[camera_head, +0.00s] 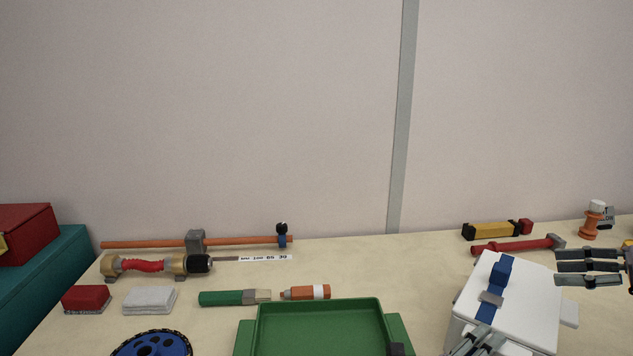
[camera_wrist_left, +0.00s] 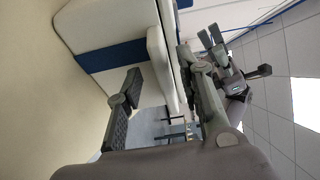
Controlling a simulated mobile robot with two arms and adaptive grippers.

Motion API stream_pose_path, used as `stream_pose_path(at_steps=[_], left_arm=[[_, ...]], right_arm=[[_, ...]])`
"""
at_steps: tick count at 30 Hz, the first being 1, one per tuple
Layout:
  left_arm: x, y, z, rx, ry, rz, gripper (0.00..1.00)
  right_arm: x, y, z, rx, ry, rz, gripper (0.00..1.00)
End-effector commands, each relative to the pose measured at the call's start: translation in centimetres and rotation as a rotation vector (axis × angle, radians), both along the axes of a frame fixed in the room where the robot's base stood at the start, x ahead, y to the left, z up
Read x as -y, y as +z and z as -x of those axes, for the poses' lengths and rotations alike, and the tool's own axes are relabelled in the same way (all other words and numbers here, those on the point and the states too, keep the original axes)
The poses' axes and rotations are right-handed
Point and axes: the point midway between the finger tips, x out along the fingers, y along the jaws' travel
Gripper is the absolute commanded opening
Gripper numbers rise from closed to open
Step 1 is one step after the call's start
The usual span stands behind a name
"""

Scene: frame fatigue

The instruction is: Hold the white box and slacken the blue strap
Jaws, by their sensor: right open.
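The white box (camera_head: 522,285) stands at the right front of the table. The blue strap (camera_head: 497,280) runs over its lid, with a grey buckle (camera_head: 491,299) on it. My left gripper (camera_head: 478,342) is at the box's near side, partly cut off by the lower picture edge. In the left wrist view its fingers (camera_wrist_left: 160,88) are apart, with a white edge of the box (camera_wrist_left: 162,65) between them; contact is unclear. The strap also shows there as a blue band (camera_wrist_left: 115,57). My right gripper (camera_head: 588,267) is open and empty, right of the box.
A green tray (camera_head: 319,303) lies left of the box. A red-handled tool (camera_head: 515,245), a yellow-and-black block (camera_head: 490,230) and an orange spool (camera_head: 591,224) are behind it. Several tools and a blue wheel (camera_head: 152,345) are at the left.

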Motion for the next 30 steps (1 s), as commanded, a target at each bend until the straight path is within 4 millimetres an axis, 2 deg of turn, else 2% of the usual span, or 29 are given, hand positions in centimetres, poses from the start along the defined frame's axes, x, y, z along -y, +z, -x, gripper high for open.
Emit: stream_pose_path(at_steps=[4,8,21,25,30], left_arm=[[-0.2,0.1,0.2,0.001,-0.001,0.002,0.34],[-1.4,0.1,0.9,0.001,0.0,0.002,0.34],[-8.5,0.0,5.6,-0.001,0.0,-0.001,0.34],[-9.6,0.0,6.3,-0.001,0.001,-0.001,0.34],[-10.0,0.0,6.7,0.0,0.001,-0.001,0.34]], right_arm=[[0.0,0.0,0.0,0.0,0.0,0.0,0.47],[0.0,0.0,0.0,0.0,0.0,0.0,0.47],[0.0,0.0,0.0,0.0,0.0,0.0,0.47],[0.0,0.0,0.0,0.0,0.0,0.0,0.47],[0.0,0.0,0.0,0.0,0.0,0.0,0.47]])
